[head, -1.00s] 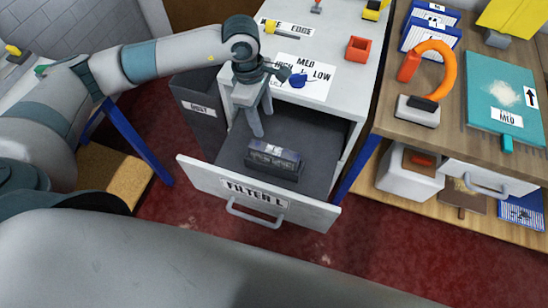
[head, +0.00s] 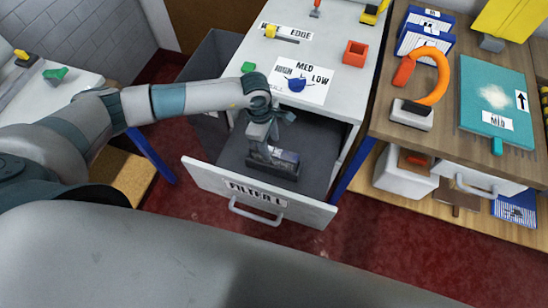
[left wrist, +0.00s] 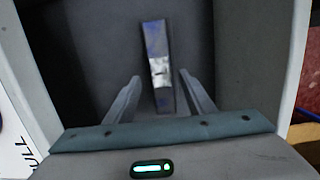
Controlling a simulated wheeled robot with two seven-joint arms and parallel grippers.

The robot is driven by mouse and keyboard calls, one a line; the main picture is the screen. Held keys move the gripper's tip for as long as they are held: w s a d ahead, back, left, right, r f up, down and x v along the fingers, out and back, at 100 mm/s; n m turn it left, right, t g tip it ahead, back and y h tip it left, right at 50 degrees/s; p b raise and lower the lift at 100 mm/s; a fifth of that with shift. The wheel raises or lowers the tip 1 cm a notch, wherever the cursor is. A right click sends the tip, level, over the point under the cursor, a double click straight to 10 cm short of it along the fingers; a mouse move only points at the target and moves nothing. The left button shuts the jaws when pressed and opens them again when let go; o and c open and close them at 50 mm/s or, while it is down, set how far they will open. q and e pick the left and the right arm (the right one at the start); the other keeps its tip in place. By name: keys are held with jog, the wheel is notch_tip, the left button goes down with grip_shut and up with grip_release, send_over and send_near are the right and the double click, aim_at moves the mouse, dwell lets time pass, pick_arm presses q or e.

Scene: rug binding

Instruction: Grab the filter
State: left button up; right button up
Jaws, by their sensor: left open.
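In the left wrist view the filter (left wrist: 157,65) stretches away from me between and beyond my open fingers. My left gripper (head: 258,160) points down into the drawer at the filter's left part, which it partly hides. In the left wrist view my left gripper (left wrist: 160,85) has a finger on each side of the filter, with gaps visible. Whether the fingers touch it cannot be told. My right gripper does not show.
The white cabinet top (head: 330,100) above the drawer carries a blue knob (head: 297,85) and a red open box (head: 355,53). A grey bin (head: 212,80) stands left of it. A wooden bench (head: 450,120) with an orange-handled tool (head: 428,85) is at the right.

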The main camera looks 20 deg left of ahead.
aim_at(274, 152)
pick_arm(q)
jog(key=shift+d+f+p, duration=0.25)
jog(key=shift+f+p, duration=0.1)
jog(key=shift+p, duration=0.2)
jog(key=f+p, duration=0.1)
jog(key=d+f, duration=0.1)
jog(key=f, duration=0.1)
jog(key=shift+s+f+p, duration=0.2)
jog(key=shift+f+p, duration=0.1)
jog(key=shift+p, duration=0.1)
jog(key=shift+f, duration=0.35)
jog(key=c, duration=1.2)
